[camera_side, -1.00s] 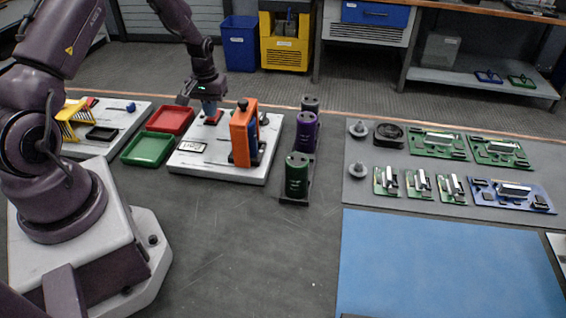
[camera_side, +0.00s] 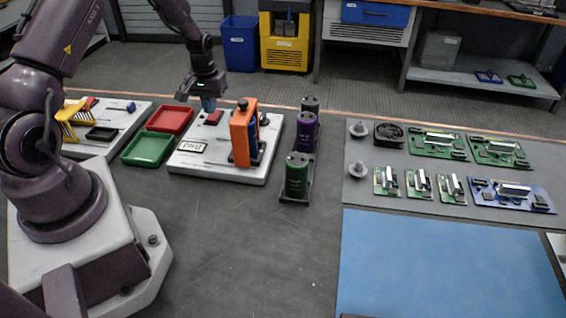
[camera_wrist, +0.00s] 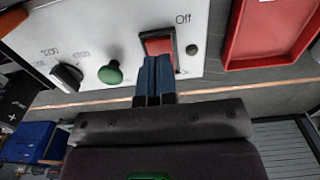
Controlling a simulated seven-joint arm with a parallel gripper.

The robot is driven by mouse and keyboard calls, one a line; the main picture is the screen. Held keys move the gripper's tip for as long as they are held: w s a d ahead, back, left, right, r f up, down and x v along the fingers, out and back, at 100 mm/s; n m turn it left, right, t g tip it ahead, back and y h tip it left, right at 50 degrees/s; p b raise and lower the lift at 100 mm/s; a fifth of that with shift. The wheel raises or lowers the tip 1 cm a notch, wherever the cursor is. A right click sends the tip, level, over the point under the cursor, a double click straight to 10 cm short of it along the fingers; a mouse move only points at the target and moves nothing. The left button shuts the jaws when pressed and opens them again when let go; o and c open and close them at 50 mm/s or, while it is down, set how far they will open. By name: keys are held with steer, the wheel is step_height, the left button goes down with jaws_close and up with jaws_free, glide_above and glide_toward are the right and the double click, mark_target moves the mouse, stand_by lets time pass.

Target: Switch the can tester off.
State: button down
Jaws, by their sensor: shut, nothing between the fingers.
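The can tester (camera_side: 205,170) is a white base with an orange upright (camera_side: 240,136) on it. Its red rocker switch (camera_side: 214,117) is near the far edge. My gripper (camera_side: 208,107) is shut and empty, pointing down by the switch. In the wrist view its blue fingertips (camera_wrist: 156,60) are at the switch's near edge and overlap it; I cannot tell whether they touch. The rocker's tilt is unclear.
A green button (camera_wrist: 110,73) and a dark knob (camera_wrist: 66,77) are on the same panel. A red tray (camera_side: 170,119) and a green tray (camera_side: 148,148) stand left of the tester. Purple and green cans (camera_side: 297,176) stand to its right. The grey bench in front is clear.

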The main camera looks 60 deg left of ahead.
mark_target(212, 118)
steer(key=shift+r, duration=2.55)
